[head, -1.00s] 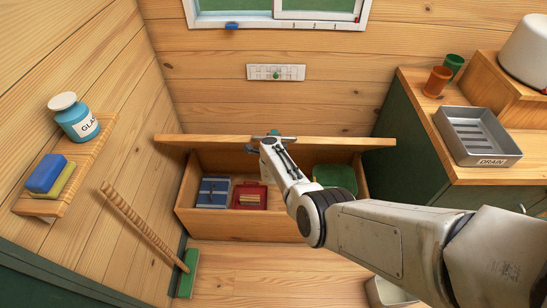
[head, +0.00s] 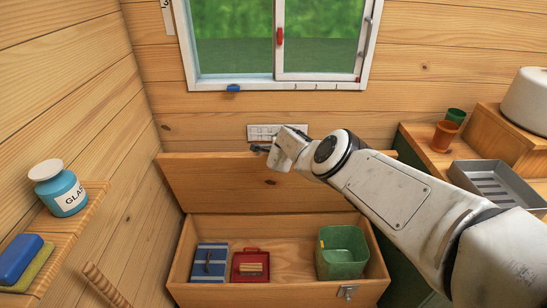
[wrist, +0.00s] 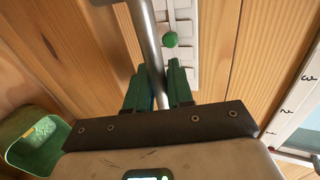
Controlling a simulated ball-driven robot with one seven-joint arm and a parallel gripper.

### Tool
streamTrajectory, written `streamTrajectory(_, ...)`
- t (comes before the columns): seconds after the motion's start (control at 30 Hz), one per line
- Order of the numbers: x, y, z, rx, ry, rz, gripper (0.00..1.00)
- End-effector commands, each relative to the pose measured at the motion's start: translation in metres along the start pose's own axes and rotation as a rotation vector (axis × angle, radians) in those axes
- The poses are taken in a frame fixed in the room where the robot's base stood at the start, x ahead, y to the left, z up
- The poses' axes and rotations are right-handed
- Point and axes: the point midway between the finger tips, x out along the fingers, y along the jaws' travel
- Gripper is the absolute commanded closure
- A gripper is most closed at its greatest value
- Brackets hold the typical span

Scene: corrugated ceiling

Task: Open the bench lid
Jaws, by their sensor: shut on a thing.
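The wooden bench lid (head: 230,183) is raised steeply at the back of the bench, its underside facing me. I cannot tell whether it touches the wall. The bench box (head: 280,292) below is open, with a metal latch (head: 348,292) on its front. My gripper (head: 272,148) is at the lid's upper edge, its fingers largely hidden in the head view. In the wrist view my gripper (wrist: 154,82) has its green fingers shut on a metal bar handle (wrist: 147,35), which runs between them.
In the box are a blue case (head: 210,262), a red case (head: 250,266) and a green bin (head: 343,253). A white strip (head: 262,131) is on the wall behind the lid, below the window (head: 275,40). A counter with a metal tray (head: 495,182) stands right; a shelf with a jar (head: 60,190) is left.

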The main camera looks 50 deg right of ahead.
Motion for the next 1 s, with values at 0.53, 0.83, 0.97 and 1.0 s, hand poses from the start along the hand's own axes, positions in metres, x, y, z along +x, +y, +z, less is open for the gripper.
streamTrajectory(0.53, 0.005, -0.007, -0.01, -0.002, -0.007, 0.03, 1.0)
streamTrajectory(0.83, 0.005, -0.01, -0.009, -0.001, -0.009, 0.027, 0.67)
streamTrajectory(0.97, 0.004, -0.009, -0.008, -0.001, -0.011, 0.028, 0.63)
streamTrajectory(1.0, 0.004, -0.009, -0.007, -0.001, -0.012, 0.028, 0.63)
